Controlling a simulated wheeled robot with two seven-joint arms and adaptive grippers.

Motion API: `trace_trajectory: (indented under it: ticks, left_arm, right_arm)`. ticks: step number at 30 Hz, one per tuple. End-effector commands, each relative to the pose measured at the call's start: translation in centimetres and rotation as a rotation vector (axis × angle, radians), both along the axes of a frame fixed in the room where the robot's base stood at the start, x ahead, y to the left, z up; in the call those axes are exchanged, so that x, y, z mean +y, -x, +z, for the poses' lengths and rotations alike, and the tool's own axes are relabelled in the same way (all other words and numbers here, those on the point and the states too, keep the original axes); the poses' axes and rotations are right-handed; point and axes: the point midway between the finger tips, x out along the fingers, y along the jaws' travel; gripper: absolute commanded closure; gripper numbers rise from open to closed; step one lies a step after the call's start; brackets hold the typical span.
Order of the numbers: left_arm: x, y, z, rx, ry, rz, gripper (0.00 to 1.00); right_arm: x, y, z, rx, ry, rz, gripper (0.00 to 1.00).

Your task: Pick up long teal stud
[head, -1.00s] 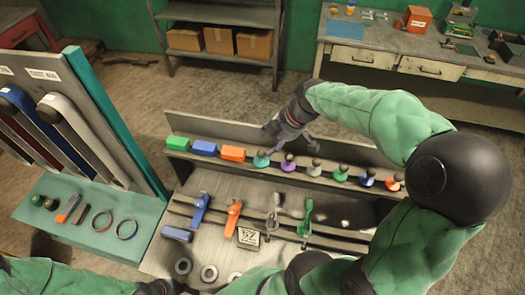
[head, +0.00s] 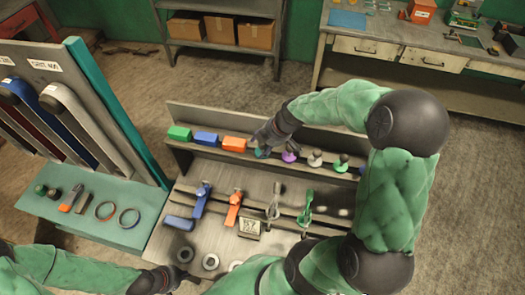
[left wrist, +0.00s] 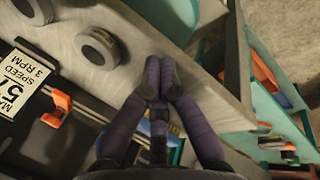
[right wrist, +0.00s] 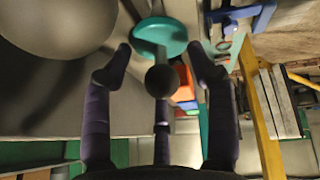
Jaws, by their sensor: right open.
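The teal stud (head: 262,154) stands in the row on the back ledge, between the orange block and the purple stud. In the right wrist view its teal disc (right wrist: 160,33) and dark round knob (right wrist: 162,81) lie between the spread fingers. My right gripper (head: 260,144) is open around the knob, with gaps on both sides, and partly hides the stud in the head view. It also shows in the right wrist view (right wrist: 160,62). My left gripper (head: 184,274) is low by the bench's front; its fingertips are together and empty in the left wrist view (left wrist: 160,76).
A purple stud (head: 290,156), a pale stud (head: 315,159) and a green stud (head: 341,163) stand to the right. An orange block (head: 234,144) is close on the left. Clamps and grey rings (head: 211,261) occupy the lower bench. My right arm hides the row's right end.

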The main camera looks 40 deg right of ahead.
Motion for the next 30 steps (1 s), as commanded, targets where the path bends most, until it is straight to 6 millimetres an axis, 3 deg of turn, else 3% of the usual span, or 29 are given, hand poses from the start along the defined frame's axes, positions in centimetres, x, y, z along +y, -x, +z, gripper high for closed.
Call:
trace_trajectory:
  ticks: [7,8,13,14,25,30]
  left_arm:
    - [0.0,0.0,0.0,0.0,0.0,0.0,1.0]
    - [0.0,0.0,0.0,0.0,0.0,0.0,1.0]
    - [0.0,0.0,0.0,0.0,0.0,0.0,1.0]
    - [0.0,0.0,0.0,0.0,0.0,0.0,1.0]
    - [0.0,0.0,0.0,0.0,0.0,0.0,1.0]
    - [0.0,0.0,0.0,0.0,0.0,0.0,1.0]
  right_arm:
    - [0.0,-0.1,-0.1,-0.002,0.001,-0.001,0.42]
    - [0.0,-0.1,-0.2,-0.002,0.001,-0.001,0.48]
    - [0.0,-0.1,-0.1,-0.002,0.001,-0.001,0.96]
    - [0.0,-0.1,-0.2,-0.001,0.001,0.0,1.0]
    - [0.0,-0.1,0.0,-0.001,0.001,0.0,1.0]
    - [0.0,-0.2,1.0,-0.004,0.001,-0.001,1.0]
